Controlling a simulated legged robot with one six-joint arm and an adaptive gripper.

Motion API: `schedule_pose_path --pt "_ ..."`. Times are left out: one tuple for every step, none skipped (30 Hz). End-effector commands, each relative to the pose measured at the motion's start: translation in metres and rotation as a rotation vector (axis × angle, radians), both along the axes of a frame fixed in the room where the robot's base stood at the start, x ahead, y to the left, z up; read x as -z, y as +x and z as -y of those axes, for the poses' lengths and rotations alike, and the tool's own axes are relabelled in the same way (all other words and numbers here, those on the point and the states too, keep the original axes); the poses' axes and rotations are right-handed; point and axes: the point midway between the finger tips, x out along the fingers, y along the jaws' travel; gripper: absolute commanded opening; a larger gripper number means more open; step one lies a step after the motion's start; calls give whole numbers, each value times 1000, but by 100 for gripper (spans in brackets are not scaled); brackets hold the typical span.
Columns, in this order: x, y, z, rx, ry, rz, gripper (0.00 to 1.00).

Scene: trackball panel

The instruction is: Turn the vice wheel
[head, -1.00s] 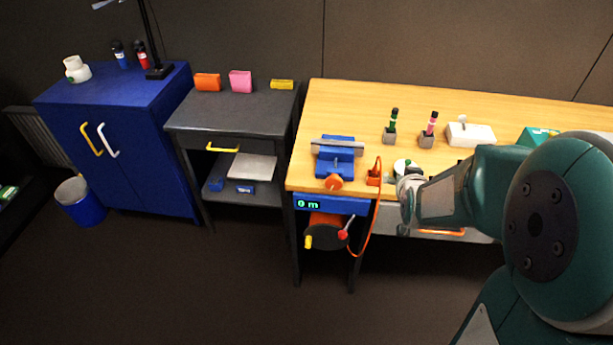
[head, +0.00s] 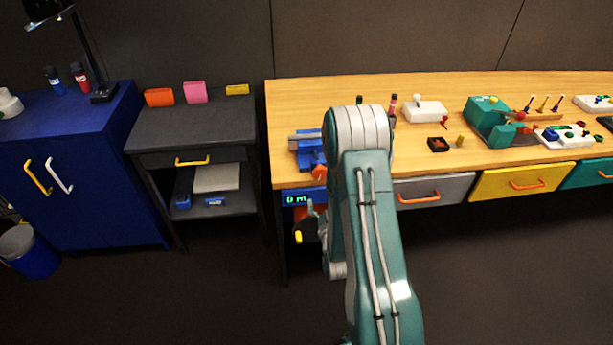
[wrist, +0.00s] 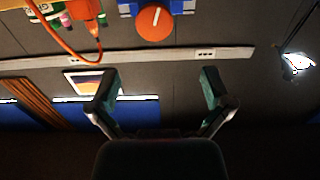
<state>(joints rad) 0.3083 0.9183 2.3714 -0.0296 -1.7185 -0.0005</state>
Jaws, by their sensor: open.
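The blue vice (head: 309,152) is fixed at the front left of the wooden bench, partly hidden by my arm in the head view. Its orange round wheel (head: 319,172) shows at its front edge. In the wrist view the wheel (wrist: 154,22) is an orange disc with a white line, at the top centre, with blue vice parts (wrist: 182,6) beside it. My gripper (wrist: 158,88) is open and empty, its two dark green fingers spread wide. The wheel appears beyond the fingers, apart from them. In the head view my arm hides most of the gripper.
An orange cable and plug (wrist: 88,36) are left of the wheel in the wrist view. Below the vice are a lit display (head: 296,200) and a yellow-handled crank (head: 299,237). A dark side table (head: 190,125) stands left of the bench. Open floor lies in front.

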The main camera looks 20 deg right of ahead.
Motion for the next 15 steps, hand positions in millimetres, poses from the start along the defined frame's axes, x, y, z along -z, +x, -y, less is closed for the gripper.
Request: schedule_pose_path --pt "-1 5 3 2 0 4 100" --pt "-1 9 5 2 0 4 100" --pt "-1 15 6 2 0 3 100" --pt "-1 20 8 2 0 5 100" --pt "-1 25 9 2 0 4 100" --pt "-1 32 10 1 -1 5 100" --pt "-1 38 11 1 -2 4 100" --pt "-2 44 11 1 -3 4 100" --pt "-2 51 12 1 -5 4 100" --pt "-2 56 13 1 -5 4 100" --pt "-2 62 15 1 -5 4 100" --pt "-2 68 16 1 -6 3 100" --pt "-2 73 17 1 -6 2 100" --pt "-2 78 18 1 -7 3 100" --pt "-2 83 19 1 -7 2 100"
